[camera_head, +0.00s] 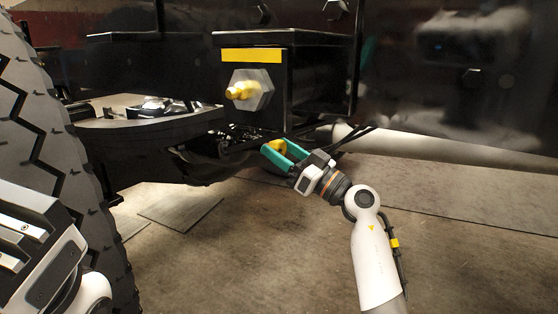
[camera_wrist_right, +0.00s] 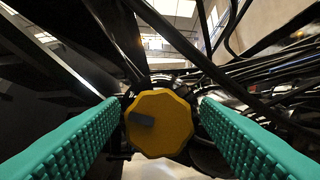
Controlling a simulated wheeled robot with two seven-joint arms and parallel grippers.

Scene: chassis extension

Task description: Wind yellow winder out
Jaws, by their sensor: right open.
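The yellow winder (camera_head: 278,145) is a small yellow knob below the black box under the chassis. In the right wrist view the yellow winder (camera_wrist_right: 159,123) is a many-sided yellow disc with a dark grey mark on its face. My right gripper (camera_head: 276,155) has green fingers and is open. In the right wrist view its two ridged fingers stand apart on either side of the winder (camera_wrist_right: 160,140), with gaps showing. I cannot tell whether the fingertips touch it. My left arm shows at the lower left of the head view, but its fingers are not in view.
A black box (camera_head: 318,75) with a yellow strip (camera_head: 252,55) carries a grey hex plate and a yellow fitting (camera_head: 240,91) above the winder. A large tyre (camera_head: 45,130) stands at the left. Cables and dark bars lie behind the winder. The floor (camera_head: 240,250) below is clear.

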